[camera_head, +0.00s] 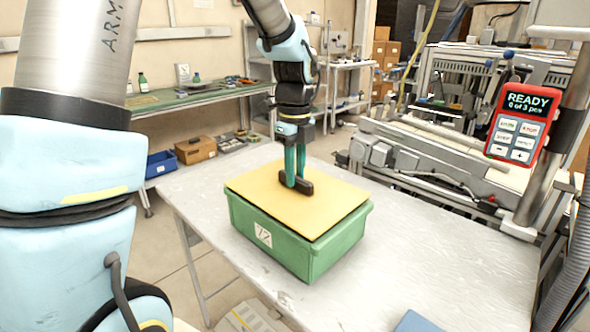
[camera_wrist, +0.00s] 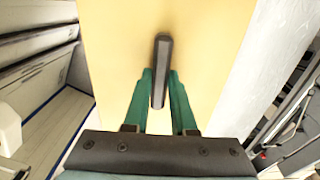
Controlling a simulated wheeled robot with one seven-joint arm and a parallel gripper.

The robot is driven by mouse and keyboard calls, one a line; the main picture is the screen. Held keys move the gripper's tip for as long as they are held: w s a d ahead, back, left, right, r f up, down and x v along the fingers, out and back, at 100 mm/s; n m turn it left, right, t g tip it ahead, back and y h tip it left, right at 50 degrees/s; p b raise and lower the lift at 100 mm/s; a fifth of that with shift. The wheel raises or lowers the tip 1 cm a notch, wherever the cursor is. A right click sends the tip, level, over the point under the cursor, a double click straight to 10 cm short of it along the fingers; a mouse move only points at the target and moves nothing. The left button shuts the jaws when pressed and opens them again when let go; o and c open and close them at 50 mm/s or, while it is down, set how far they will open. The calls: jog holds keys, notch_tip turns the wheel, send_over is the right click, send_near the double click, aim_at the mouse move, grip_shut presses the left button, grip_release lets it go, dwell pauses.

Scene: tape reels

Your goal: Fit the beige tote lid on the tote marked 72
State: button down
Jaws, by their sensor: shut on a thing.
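The beige tote lid (camera_head: 262,202) lies over the top of the green tote marked 72 (camera_head: 290,248), which stands on the table. The lid covers the tote's opening. It looks close to the rim, but I cannot tell whether it is fully seated. My gripper (camera_head: 295,180) points down from above, its green fingers shut on the dark handle bar in the middle of the lid. In the wrist view the handle (camera_wrist: 160,62) stands between the two fingertips, with the beige lid (camera_wrist: 115,50) filling the middle of the picture. The wrist view does not show the tote clearly.
The pale table (camera_head: 440,245) has free room right of the tote. A blue object (camera_head: 416,322) shows at its front edge. A red control panel (camera_head: 523,124) reading READY stands at the right, before a machine. A green workbench (camera_head: 190,97) is behind.

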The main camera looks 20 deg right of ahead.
jog(key=shift+f, duration=0.25)
jog(key=c, duration=0.7)
grip_release()
jog(key=shift+o, duration=0.2)
notch_tip(320, 180, up, 11)
jog(key=b, duration=0.1)
jog(key=shift+f, duration=0.1)
